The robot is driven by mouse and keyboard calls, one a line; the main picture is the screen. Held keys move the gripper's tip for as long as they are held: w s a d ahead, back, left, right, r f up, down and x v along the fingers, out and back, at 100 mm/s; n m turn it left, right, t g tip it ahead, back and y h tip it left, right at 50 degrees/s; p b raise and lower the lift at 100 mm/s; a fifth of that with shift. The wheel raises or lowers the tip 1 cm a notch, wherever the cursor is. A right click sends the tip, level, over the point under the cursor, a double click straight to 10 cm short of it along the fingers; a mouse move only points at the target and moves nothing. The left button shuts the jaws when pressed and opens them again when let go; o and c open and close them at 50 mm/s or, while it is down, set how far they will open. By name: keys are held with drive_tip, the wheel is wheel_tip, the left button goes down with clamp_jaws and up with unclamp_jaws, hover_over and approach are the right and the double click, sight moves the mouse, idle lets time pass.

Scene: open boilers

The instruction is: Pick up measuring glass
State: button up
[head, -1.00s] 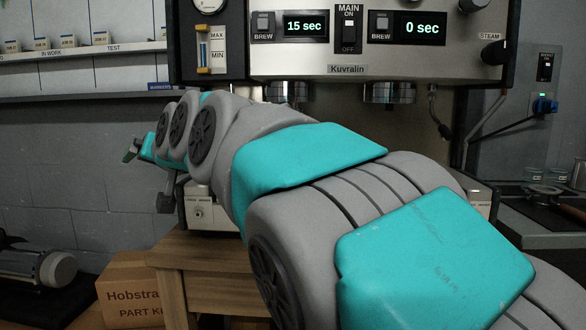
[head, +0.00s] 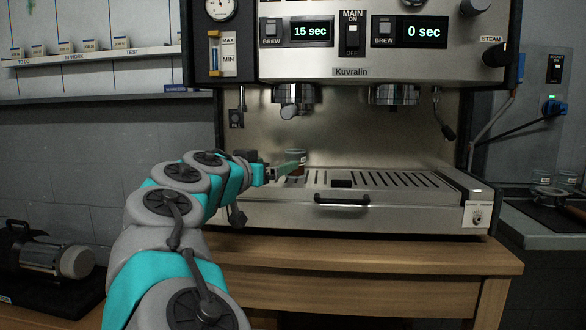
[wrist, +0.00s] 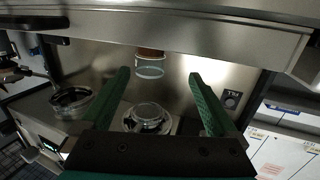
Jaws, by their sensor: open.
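The measuring glass (head: 297,156) is a small clear glass with brown contents in its lower part. It stands upright on the left part of the coffee machine's drip tray, below the left brew head. In the wrist view, which is upside down, the glass (wrist: 150,65) shows between and beyond my fingertips. My gripper (wrist: 159,73) is open, with its two green fingers apart and nothing between them held. In the head view my gripper (head: 287,169) reaches in from the left, and a finger partly covers the glass. The exact gap to the glass cannot be told.
The left brew head (head: 296,98) hangs above the glass and also shows in the wrist view (wrist: 147,117). The right brew head (head: 394,95) hangs farther right. The drip tray (head: 400,180) is clear to the right, with a black handle (head: 342,199) at its front.

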sight(291, 158)
drive_tip(key=shift+w+d+r+m+h, duration=0.15)
drive_tip(key=shift+d+m+h, duration=0.15)
drive_tip(key=shift+d+h, duration=0.35)
drive_tip(key=shift+p+x, duration=0.6)
drive_tip(key=shift+x, duration=3.25)
drive_tip(key=shift+a+r, duration=0.1)
drive_tip(key=shift+r, duration=0.05)
clamp_jaws()
